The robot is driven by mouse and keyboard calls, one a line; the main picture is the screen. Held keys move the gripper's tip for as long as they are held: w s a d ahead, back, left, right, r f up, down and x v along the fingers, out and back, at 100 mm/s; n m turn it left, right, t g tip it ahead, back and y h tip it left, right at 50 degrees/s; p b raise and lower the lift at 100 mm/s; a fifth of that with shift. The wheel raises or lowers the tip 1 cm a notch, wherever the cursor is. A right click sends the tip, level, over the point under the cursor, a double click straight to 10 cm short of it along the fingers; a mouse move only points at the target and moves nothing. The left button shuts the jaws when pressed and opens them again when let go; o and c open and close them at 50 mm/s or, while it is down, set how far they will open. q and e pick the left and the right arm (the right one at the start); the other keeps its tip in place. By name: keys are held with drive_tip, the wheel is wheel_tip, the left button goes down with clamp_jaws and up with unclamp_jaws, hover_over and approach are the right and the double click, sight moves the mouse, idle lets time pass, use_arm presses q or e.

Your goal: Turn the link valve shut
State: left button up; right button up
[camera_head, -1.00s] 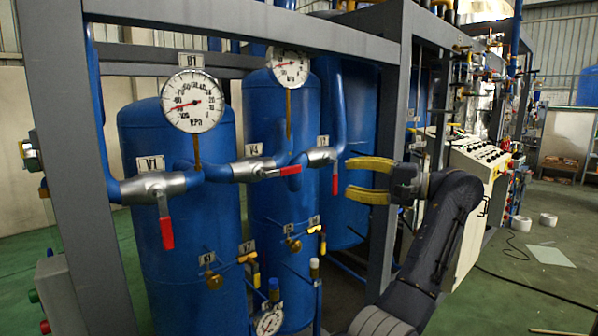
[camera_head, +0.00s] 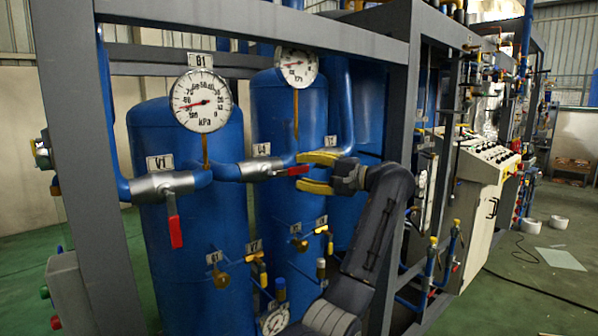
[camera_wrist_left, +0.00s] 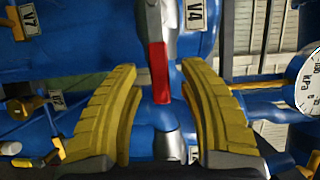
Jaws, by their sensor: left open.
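The valve tagged V4 (camera_head: 258,168) sits on the blue pipe between the two front tanks; I take it as the link valve. Its red lever (camera_head: 294,171) lies roughly along the pipe, pointing right. My left gripper (camera_head: 303,172) is open at the lever's free end, with one yellow finger above and one below. In the left wrist view the red lever (camera_wrist_left: 159,72) shows between the open fingers (camera_wrist_left: 158,70), with a gap on both sides. I cannot tell its exact depth between them. The V3 valve is mostly hidden behind the gripper. My right gripper is out of view.
The V1 valve (camera_head: 162,185) is at left, its red lever hanging down. Round gauges (camera_head: 201,101) stand above the pipe. Grey frame posts (camera_head: 75,150) and a top beam (camera_head: 260,25) border the space. Small brass valves (camera_head: 220,279) and a lower gauge (camera_head: 275,320) sit below.

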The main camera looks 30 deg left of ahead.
use_arm(q)
drive_tip(key=shift+a, duration=0.8)
clamp_jaws()
drive_tip(key=shift+s, duration=0.1)
